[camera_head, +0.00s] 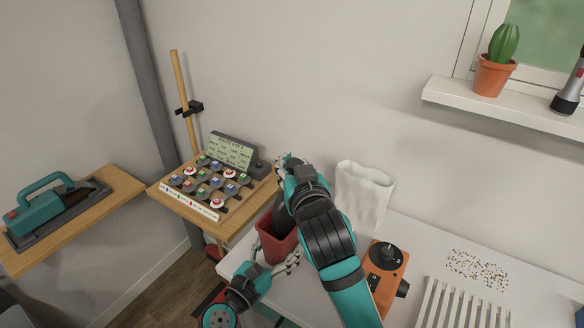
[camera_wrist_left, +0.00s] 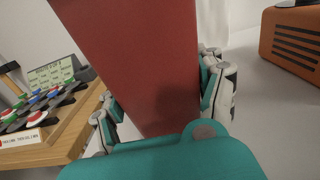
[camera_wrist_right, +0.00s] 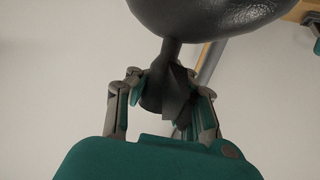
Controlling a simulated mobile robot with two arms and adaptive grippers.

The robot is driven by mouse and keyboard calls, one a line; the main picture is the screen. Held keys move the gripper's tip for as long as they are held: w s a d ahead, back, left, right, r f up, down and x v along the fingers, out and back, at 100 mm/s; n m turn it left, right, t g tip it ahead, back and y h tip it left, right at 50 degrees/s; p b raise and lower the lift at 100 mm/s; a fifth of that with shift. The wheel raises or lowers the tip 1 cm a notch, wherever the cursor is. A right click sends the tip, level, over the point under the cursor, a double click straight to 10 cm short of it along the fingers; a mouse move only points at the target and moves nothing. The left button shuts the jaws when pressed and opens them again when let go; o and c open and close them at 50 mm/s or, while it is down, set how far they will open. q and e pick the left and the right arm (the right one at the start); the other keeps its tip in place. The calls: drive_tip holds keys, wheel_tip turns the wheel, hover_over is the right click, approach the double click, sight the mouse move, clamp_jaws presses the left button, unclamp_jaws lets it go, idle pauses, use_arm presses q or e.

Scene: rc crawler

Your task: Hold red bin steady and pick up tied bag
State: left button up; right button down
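The red bin (camera_head: 272,246) stands at the left end of the white worktop. My left gripper (camera_head: 287,266) is at its lower side, and in the left wrist view its fingers (camera_wrist_left: 158,95) lie on both sides of the red bin wall (camera_wrist_left: 145,65), seemingly against it. My right gripper (camera_head: 281,162) is above the bin. In the right wrist view its fingers (camera_wrist_right: 167,78) close around the gathered neck of the dark grey tied bag (camera_wrist_right: 205,14). The bag (camera_head: 281,214) hangs at the bin's mouth; my right arm partly covers it, so I cannot tell whether its bottom is inside.
A wooden stand with a button panel (camera_head: 212,185) is left of the bin. A white cloth-like bag (camera_head: 362,194) stands behind my right arm, and an orange box with a dial (camera_head: 387,268) is right of it. A white slatted rack (camera_head: 462,305) lies farther right.

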use_arm(q)
drive_tip(key=o, duration=0.6)
